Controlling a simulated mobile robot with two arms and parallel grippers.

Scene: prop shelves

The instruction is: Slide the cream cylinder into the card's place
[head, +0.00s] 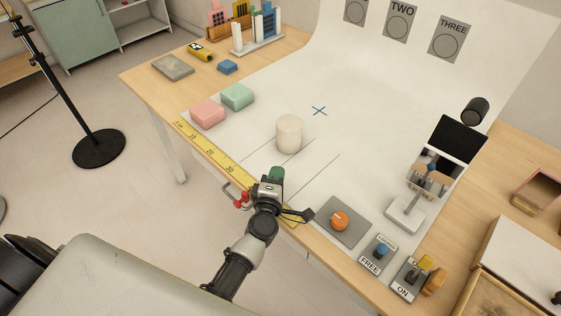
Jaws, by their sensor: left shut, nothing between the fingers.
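The cream cylinder (289,134) stands upright on the white sheet, at the far end of some thin dark lines drawn there. My left gripper (276,174) is shut and empty. It is on the near side of the cylinder, and a gap shows between them. Grey cards with circles hang on the white backdrop: one reads TWO (400,21), one reads THREE (450,38), and a third (355,11) is cut off by the top edge. I cannot tell which card the task means. My right gripper is out of view.
A yellow ruler (205,149) runs along the table's near edge, partly behind my left arm. Pink (207,113) and green (237,96) blocks sit left of the cylinder. An orange knob (340,221) and switches are at right. The sheet around the blue cross (319,111) is clear.

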